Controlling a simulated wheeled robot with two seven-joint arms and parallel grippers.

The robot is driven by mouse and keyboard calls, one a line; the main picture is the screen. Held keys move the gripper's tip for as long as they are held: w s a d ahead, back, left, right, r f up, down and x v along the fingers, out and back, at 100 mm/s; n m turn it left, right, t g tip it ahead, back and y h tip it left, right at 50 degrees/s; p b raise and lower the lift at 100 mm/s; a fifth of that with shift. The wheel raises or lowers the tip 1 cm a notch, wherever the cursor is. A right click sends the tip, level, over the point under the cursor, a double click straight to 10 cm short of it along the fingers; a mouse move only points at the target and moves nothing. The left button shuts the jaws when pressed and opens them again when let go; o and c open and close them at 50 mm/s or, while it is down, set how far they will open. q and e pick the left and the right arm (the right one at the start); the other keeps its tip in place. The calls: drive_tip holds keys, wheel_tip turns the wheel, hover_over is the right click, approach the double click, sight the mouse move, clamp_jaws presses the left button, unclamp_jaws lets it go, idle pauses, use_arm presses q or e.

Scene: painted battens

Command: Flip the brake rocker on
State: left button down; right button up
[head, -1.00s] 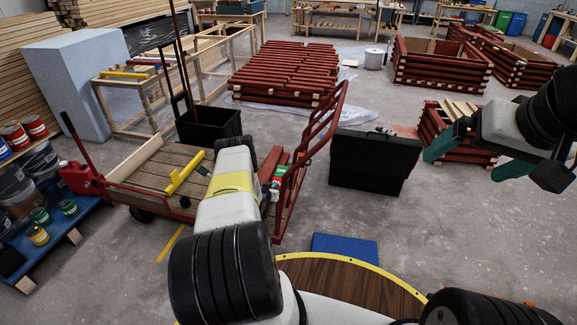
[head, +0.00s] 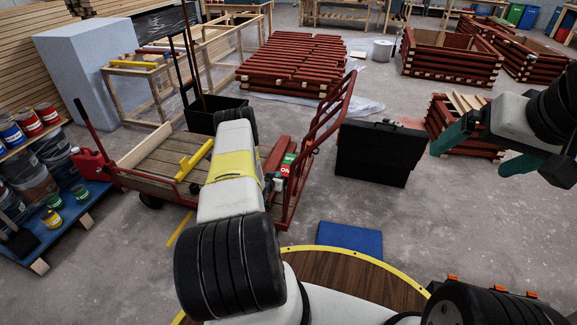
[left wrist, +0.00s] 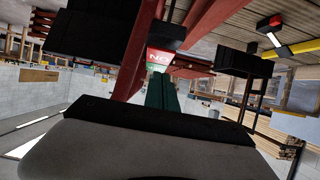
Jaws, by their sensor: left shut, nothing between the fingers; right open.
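The brake rocker (head: 286,166) is a small green and red panel with white lettering, on the red end of the flatbed cart (head: 150,178). In the left wrist view the rocker (left wrist: 160,60) shows a red face with white letters and some green at its lower edge. My left gripper (left wrist: 161,80) is shut and empty, its teal fingers pointing at the rocker just below the letters. I cannot tell whether they touch. In the head view my left forearm hides these fingers. My right gripper (head: 476,160) is open and empty, high at the right.
A yellow level-like bar (head: 194,160) lies on the cart deck. The cart's red rail frame (head: 325,125) rises beside the rocker. A black case (head: 378,152) stands to its right, and a blue mat (head: 350,238) lies in front.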

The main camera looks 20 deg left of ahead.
use_arm(q)
drive_tip(key=shift+s+d+r, duration=0.1)
drive_tip(key=shift+s+d, duration=0.05)
drive_tip(key=shift+s, duration=2.2)
